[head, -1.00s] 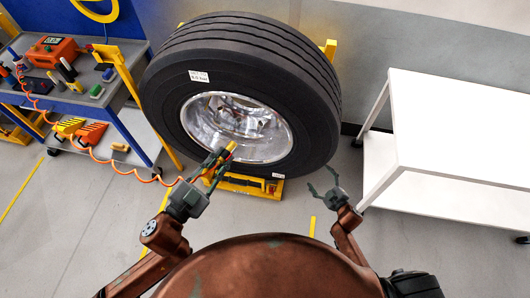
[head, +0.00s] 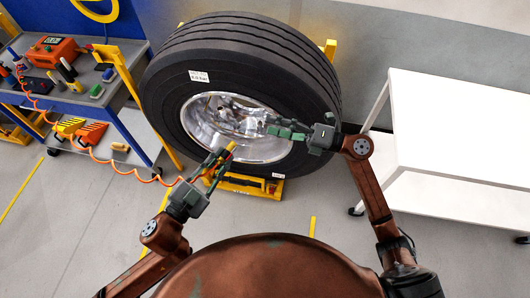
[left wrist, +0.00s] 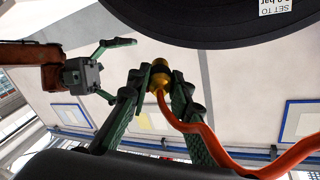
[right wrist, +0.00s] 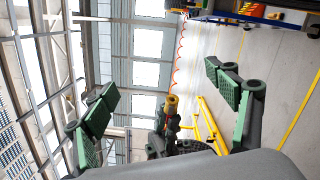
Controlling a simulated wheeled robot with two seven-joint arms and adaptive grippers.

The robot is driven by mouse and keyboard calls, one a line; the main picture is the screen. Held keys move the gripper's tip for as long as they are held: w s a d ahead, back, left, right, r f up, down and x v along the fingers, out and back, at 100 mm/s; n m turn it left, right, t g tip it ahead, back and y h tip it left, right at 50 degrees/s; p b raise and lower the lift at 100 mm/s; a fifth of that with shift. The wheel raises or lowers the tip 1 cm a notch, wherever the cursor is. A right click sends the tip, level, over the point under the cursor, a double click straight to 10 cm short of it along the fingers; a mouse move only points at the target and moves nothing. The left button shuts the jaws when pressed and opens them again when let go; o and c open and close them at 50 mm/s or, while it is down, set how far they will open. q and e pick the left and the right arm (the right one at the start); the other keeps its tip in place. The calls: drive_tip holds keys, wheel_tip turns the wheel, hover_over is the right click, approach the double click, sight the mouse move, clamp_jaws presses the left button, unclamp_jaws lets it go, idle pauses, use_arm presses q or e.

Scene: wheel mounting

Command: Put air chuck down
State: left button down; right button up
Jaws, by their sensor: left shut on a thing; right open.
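The air chuck (head: 230,149), a yellow-brass fitting on an orange hose (head: 120,171), is held between the fingers of my left gripper (head: 220,163), in front of the lower rim of the wheel (head: 310,75). The left wrist view shows the chuck (left wrist: 160,76) between the fingertips, its hose running down to the right. My right gripper (head: 277,126) is open and empty in front of the wheel's metal hub, up and right of the chuck. The chuck (right wrist: 172,103) also shows between the open right fingers in the right wrist view, farther off.
A grey and blue tool cart (head: 108,100) with an orange box (head: 53,50) and other tools stands at the left; the hose trails from there. Yellow-orange wheel chocks (head: 84,130) lie on its lower shelf. A white table (head: 460,130) stands bare at the right.

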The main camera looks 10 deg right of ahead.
drive_tip(key=s+a+r+n+g+h, duration=0.2)
drive_tip(key=s+a+r+n+g, duration=0.15)
drive_tip(key=s+n, duration=0.3)
drive_tip(key=n+t+h, duration=0.2)
drive_tip(key=n+h, duration=0.2)
approach(230, 154)
drive_tip(key=shift+m, duration=0.25)
drive_tip(key=x, duration=1)
drive_tip(key=shift+r, duration=0.15)
use_arm(q)
drive_tip(key=shift+r, duration=0.1)
use_arm(e)
drive_tip(key=c, duration=1.3)
